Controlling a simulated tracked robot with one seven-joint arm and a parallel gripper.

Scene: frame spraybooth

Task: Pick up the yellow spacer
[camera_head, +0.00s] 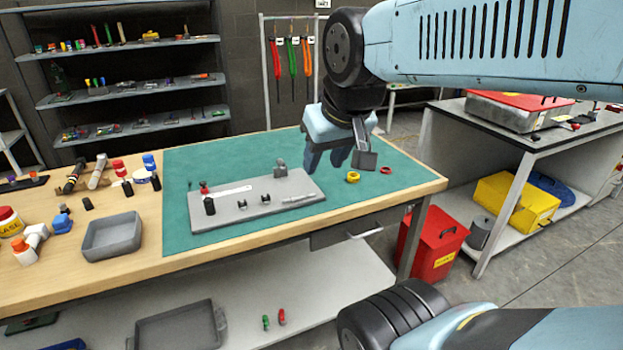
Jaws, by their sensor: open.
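The yellow spacer (353,177) is a small yellow ring lying on the green mat (220,160), near the mat's right end. My gripper (340,160) hangs above the mat, just up and left of the spacer in the picture, with its fingers pointing down. The gripper is open, and nothing shows between its fingers. The spacer shows clear of the fingers. The exact height of the fingers above the mat is hard to tell.
A red ring (386,170) lies right of the spacer. A grey fixture plate (262,211) with small parts is to the left. A grey tray (112,238) and bottles stand on the bench's left side. The mat's right front is clear, close to the bench edge.

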